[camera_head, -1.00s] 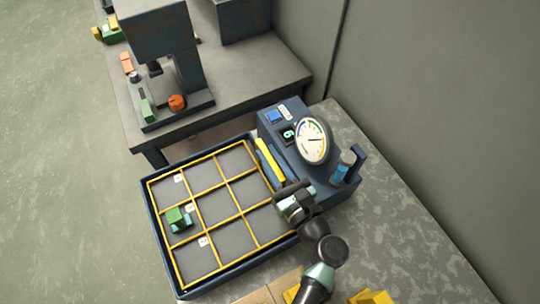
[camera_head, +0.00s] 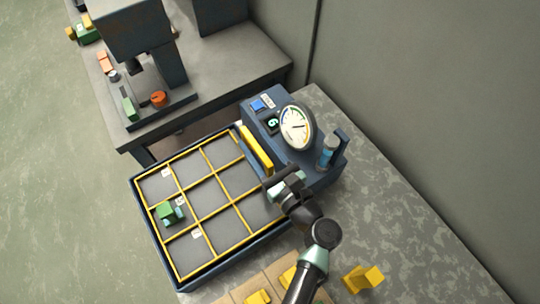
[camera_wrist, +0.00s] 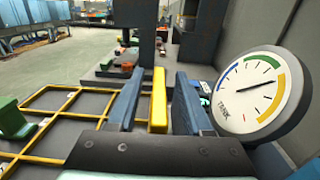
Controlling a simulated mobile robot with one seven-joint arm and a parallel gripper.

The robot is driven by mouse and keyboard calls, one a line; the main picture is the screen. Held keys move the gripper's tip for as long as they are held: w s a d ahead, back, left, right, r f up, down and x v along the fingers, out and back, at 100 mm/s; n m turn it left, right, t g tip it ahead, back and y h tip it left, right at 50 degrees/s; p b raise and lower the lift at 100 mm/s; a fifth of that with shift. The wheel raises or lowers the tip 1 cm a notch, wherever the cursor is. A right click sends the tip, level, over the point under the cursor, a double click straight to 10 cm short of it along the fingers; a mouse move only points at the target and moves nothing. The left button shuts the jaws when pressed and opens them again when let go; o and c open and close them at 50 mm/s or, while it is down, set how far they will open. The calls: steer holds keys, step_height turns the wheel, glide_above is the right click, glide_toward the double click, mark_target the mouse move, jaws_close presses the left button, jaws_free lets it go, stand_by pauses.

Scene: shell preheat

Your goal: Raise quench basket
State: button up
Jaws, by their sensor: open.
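The quench basket is most likely the dark tray with a yellow grid (camera_head: 213,213) at the blue gauge unit; I cannot tell how deep it sits. A yellow bar (camera_head: 257,151) stands along the tray's edge beside the unit. My gripper (camera_head: 280,181) is at the near end of this bar. In the wrist view, my open fingers (camera_wrist: 156,102) are on either side of the yellow bar (camera_wrist: 158,98), with gaps visible. A green part (camera_head: 167,212) sits in one left-hand cell of the tray.
The gauge unit (camera_head: 300,165) with a round dial (camera_head: 296,128) and a blue cylinder (camera_head: 328,150) stands close to my gripper on the right. A press (camera_head: 140,60) stands on the bench behind. Yellow blocks (camera_head: 363,279) lie at the front.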

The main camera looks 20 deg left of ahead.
steer(key=b+v, duration=0.1)
steer(key=v, duration=1.1)
steer(key=shift+d+b, duration=0.15)
steer(key=shift+b, duration=0.15)
steer(key=shift+s, duration=0.15)
steer(key=w+r+n+h, duration=0.1)
steer(key=w+r+n, duration=0.2)
steer(key=w+r, duration=0.1)
steer(key=w+r+n+t+h, duration=0.1)
steer(key=w+r+n+h, duration=0.1)
steer(key=w+r+n, duration=0.2)
steer(key=w+d+r+n+h, duration=0.1)
steer(key=w+r+n+h, duration=0.1)
steer(key=w+r+n, duration=0.2)
steer(key=shift+w+r+t, duration=0.25)
steer(key=shift+w+t, duration=0.15)
step_height(320, 180, up, 30)
steer(key=d+n+t+h, duration=0.2)
steer(key=n+t+h, duration=0.3)
steer(key=n+t, duration=0.5)
steer(key=s+r+n+t+h, duration=0.4)
steer(key=s+r, duration=0.6)
steer(key=r, duration=0.3)
steer(key=shift+d+r+n+t, duration=0.3)
steer(key=shift+d+r, duration=0.1)
steer(key=shift+d, duration=0.05)
